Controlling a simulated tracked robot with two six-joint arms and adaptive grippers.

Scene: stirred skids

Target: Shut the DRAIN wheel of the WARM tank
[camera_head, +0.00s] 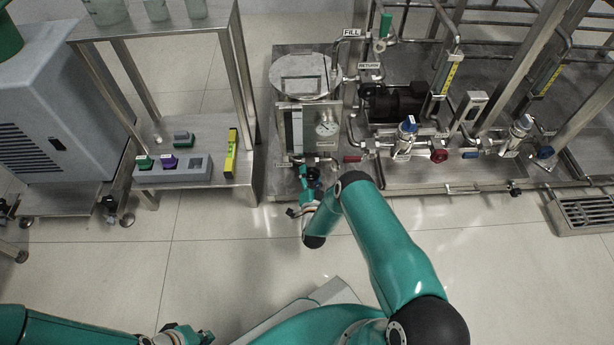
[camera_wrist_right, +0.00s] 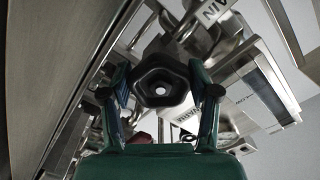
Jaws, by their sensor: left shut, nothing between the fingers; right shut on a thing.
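A black hand wheel (camera_wrist_right: 161,82) with a pale hub fills the middle of the right wrist view. My right gripper (camera_head: 309,190) is shut on this wheel, with one finger on each side of its rim. In the head view the wheel (camera_head: 314,172) is a small dark shape low at the front of a steel tank (camera_head: 299,78) with a round lid. Partly cut or blurred labels show behind the wheel in the wrist view; I cannot read them fully. My left gripper (camera_head: 182,335) is shut and empty at the bottom edge, partly cut off.
To the right are a red handle (camera_head: 352,158), a red wheel (camera_head: 438,155) and a blue wheel (camera_head: 545,152) on pipework. A steel rack (camera_head: 210,128) with a button box (camera_head: 178,172) stands left. The floor in front of the skid is clear.

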